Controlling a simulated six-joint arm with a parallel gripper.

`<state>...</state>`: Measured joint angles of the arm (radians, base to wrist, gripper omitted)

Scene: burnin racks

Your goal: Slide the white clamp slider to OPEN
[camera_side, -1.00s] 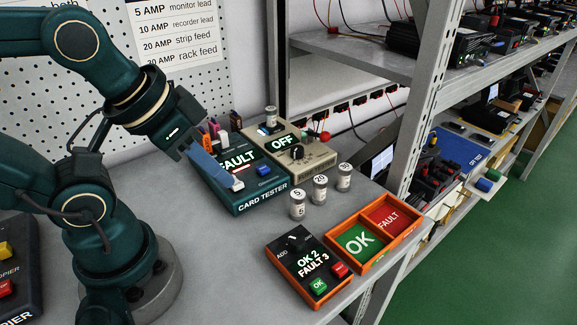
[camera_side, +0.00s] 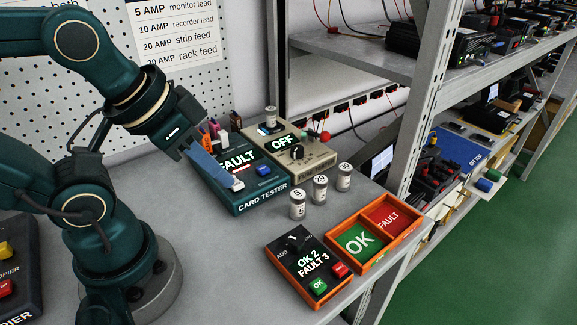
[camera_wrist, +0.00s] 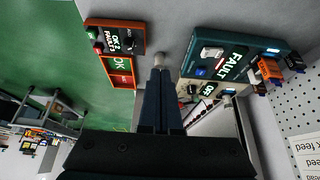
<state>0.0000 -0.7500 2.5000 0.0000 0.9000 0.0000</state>
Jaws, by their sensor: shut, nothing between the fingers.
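The teal card tester (camera_side: 262,199) stands on the bench with its display reading FAULT. The white clamp slider (camera_side: 238,186) is at the tester's front left, by the blue button. It also shows in the wrist view (camera_wrist: 211,53), on the tester's top face; its OPEN marking cannot be read. My gripper (camera_side: 231,181) is shut and empty. In the side view its blue-grey fingers slant down over the tester, with their tips close to the slider; I cannot tell if they touch it. In the wrist view the fingertips (camera_wrist: 160,72) appear left of the slider.
A beige supply (camera_side: 318,160) reading OFF adjoins the tester. Several labelled cylinders, such as one marked 5 (camera_side: 297,204), stand right of it. An orange-edged counter box (camera_side: 307,265) and an OK/FAULT tray (camera_side: 375,233) are nearer. Bench in front of the tester is clear.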

